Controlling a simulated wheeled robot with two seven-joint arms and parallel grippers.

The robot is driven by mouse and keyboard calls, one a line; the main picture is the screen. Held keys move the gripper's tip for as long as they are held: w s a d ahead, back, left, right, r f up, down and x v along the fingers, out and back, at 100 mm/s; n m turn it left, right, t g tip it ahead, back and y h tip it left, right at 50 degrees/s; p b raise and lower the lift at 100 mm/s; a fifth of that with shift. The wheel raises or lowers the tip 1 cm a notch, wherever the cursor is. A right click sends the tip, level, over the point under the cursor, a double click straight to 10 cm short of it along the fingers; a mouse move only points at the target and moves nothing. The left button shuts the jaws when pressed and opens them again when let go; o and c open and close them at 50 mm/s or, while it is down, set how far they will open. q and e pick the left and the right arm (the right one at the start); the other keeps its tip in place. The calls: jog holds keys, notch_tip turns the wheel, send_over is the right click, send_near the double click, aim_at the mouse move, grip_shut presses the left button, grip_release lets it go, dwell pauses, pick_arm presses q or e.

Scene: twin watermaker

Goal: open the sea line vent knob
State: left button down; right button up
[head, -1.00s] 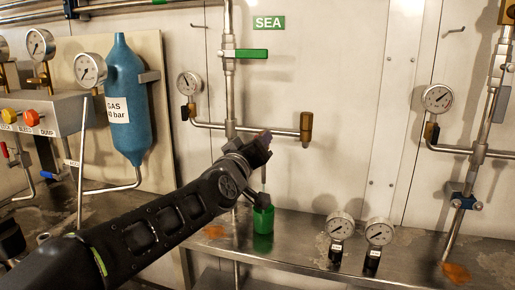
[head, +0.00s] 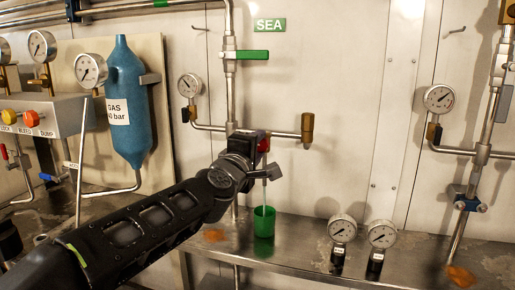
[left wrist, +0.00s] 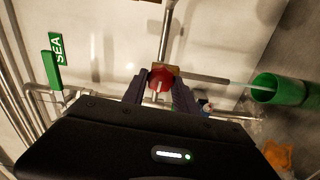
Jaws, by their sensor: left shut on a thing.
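The red vent knob (head: 264,144) sits low on the sea line under the green SEA sign (head: 269,25). My left gripper (head: 258,147) is at the knob and partly hides it. In the left wrist view the red knob (left wrist: 160,77) lies between the two fingers (left wrist: 159,92), which are shut on it. Behind the knob is a brass-coloured block (left wrist: 166,69) with a metal spout (left wrist: 205,77). A thin pale line, like a stream, runs from the spout into a green cup (head: 264,222) on the shelf. My right gripper is not in view.
A green-handled valve (head: 250,54) and a gauge (head: 190,85) are above my left gripper. A brass fitting (head: 307,128) ends the side pipe to the right. Two gauges (head: 342,229) (head: 382,235) stand on the metal shelf (head: 300,240). A blue gas bottle (head: 128,100) hangs at left.

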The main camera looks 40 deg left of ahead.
pick_arm(q)
jog(key=shift+n, duration=0.6)
jog(key=c, duration=1)
grip_release()
jog(key=p+v, duration=0.1)
jog(key=v, duration=0.6)
jog(key=shift+s, duration=0.4)
